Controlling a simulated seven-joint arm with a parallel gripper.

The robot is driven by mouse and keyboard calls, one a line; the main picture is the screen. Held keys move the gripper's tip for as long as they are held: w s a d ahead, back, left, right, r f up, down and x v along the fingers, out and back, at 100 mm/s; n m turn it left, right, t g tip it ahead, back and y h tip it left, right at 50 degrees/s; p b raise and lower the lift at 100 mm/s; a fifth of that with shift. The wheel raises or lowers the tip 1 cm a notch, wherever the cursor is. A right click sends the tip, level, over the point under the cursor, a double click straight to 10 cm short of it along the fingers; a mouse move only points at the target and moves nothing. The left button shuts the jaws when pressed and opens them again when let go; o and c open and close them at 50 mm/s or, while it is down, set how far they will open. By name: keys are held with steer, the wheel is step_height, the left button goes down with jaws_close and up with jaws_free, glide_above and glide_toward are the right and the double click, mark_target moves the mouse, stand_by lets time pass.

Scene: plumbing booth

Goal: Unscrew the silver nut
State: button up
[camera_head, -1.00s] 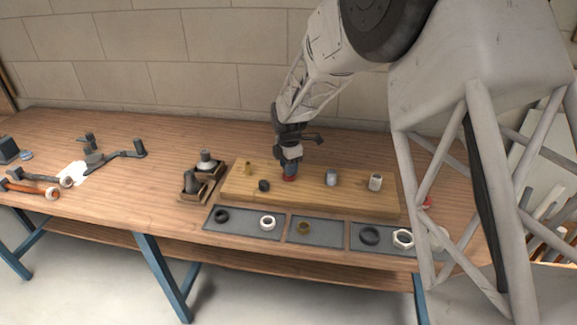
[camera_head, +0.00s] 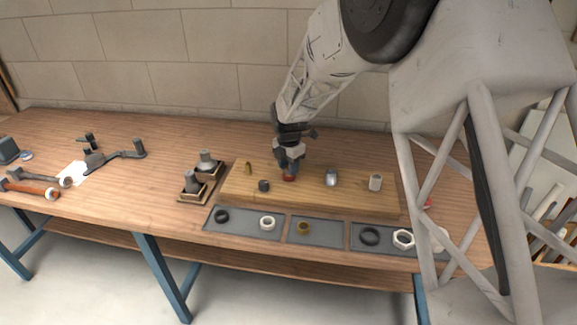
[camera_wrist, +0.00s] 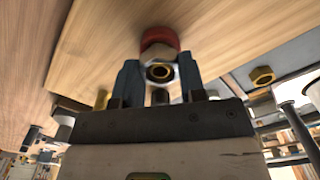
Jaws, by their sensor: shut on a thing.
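The silver nut (camera_wrist: 151,53) sits against a red collar (camera_wrist: 160,36) on the wooden board, with a brass-coloured ring and dark bore at its centre. The red collar also shows in the head view (camera_head: 289,178), where my gripper hides the nut. My gripper (camera_wrist: 160,75) points down at the board, with one finger on each side of the nut, shut on it. It also shows in the head view (camera_head: 289,168).
The wooden board (camera_head: 350,204) also bears a brass post (camera_head: 248,168), a black fitting (camera_head: 263,185), a grey fitting (camera_head: 331,177) and a pale fitting (camera_head: 375,182). Grey trays (camera_head: 335,234) in front hold several rings and nuts. Tools lie at the left.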

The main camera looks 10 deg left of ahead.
steer(key=shift+n, duration=1.4)
steer(key=o, duration=1.6)
steer(key=shift+r, duration=0.2)
steer(key=shift+r, duration=2.3)
steer(key=shift+r, duration=0.1)
